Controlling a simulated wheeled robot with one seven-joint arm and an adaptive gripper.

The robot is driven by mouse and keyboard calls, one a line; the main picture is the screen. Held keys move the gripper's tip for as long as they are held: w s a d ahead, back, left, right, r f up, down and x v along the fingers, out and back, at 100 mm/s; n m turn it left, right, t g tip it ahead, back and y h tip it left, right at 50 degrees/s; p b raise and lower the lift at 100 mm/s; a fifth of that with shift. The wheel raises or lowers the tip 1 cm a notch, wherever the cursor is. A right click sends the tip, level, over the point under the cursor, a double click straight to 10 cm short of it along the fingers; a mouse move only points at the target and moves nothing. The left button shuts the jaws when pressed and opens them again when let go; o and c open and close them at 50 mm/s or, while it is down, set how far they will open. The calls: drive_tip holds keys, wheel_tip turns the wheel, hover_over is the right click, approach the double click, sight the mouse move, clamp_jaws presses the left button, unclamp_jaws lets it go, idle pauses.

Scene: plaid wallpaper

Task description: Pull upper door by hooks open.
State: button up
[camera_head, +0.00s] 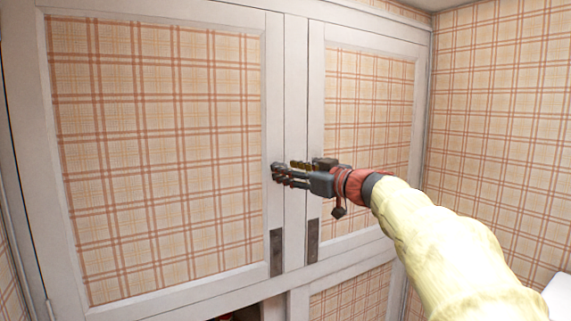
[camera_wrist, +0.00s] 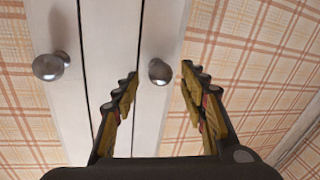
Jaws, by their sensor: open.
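A white-framed cabinet has a wide left upper door (camera_head: 160,150) and a narrower right upper door (camera_head: 368,140), both with plaid panels and both shut. In the wrist view, a round metal left knob (camera_wrist: 50,66) and a round metal right knob (camera_wrist: 160,71) stand on the white frames. My gripper (camera_head: 283,174) is open in front of the middle of the cabinet. In the wrist view its fingers (camera_wrist: 158,74) spread to either side of the right knob, with no clear contact. The left knob lies outside the fingers. In the head view my gripper hides the knob area.
Dark metal plates (camera_head: 276,252) (camera_head: 312,241) sit at the doors' lower inner corners. A lower plaid door (camera_head: 350,296) and a dark opening (camera_head: 272,309) are below. A plaid wall (camera_head: 500,130) stands close on the right. A white object (camera_head: 560,294) shows at the lower right edge.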

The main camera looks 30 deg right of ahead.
drive_tip(key=shift+x, duration=0.8)
drive_tip(key=shift+s, duration=0.1)
drive_tip(key=c, duration=0.3)
drive_tip(key=c, duration=0.8)
clamp_jaws()
